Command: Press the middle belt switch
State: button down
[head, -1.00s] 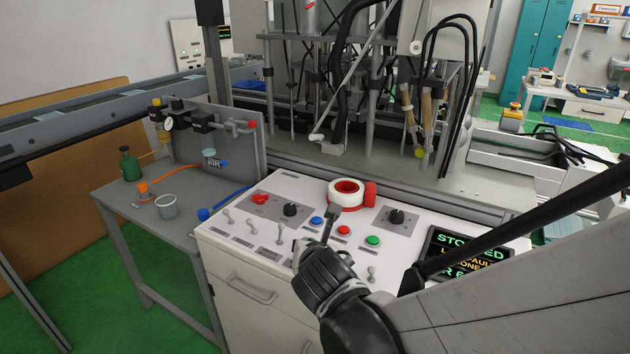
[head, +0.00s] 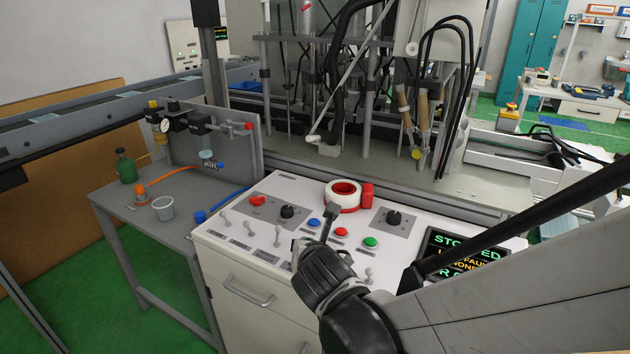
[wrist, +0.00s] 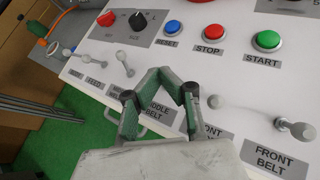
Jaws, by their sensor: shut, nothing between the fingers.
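The white control panel carries a row of toggle switches along its front. In the wrist view, the "MIDDLE BELT" label (wrist: 158,110) shows between the green links of my gripper (wrist: 168,72). The middle belt switch itself cannot be made out; my gripper covers that area. In the head view, my gripper (head: 331,209) is over the panel, its fingers together and empty, near the blue button (head: 314,222). I cannot tell whether it touches anything. The front belt switch (wrist: 292,129) lies to the right of my gripper in the wrist view.
The red stop button (head: 341,231), green start button (head: 371,242) and red-and-white tape roll (head: 344,194) are close to my gripper. Two black knobs (head: 288,212) (head: 394,217) stand on the panel. A grey side table (head: 110,207) with a cup is at left.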

jog(key=shift+r, duration=0.15)
dwell(0.3)
jog(key=shift+r+p, duration=0.65)
jog(key=shift+r, duration=0.1)
jog(key=w+d+r+p+v, duration=0.1)
jog(key=p+v, duration=0.4)
jog(key=v, duration=0.8)
jog(key=shift+s+r, duration=0.15)
jog(key=shift+r, duration=0.35)
jog(key=shift+d, duration=0.1)
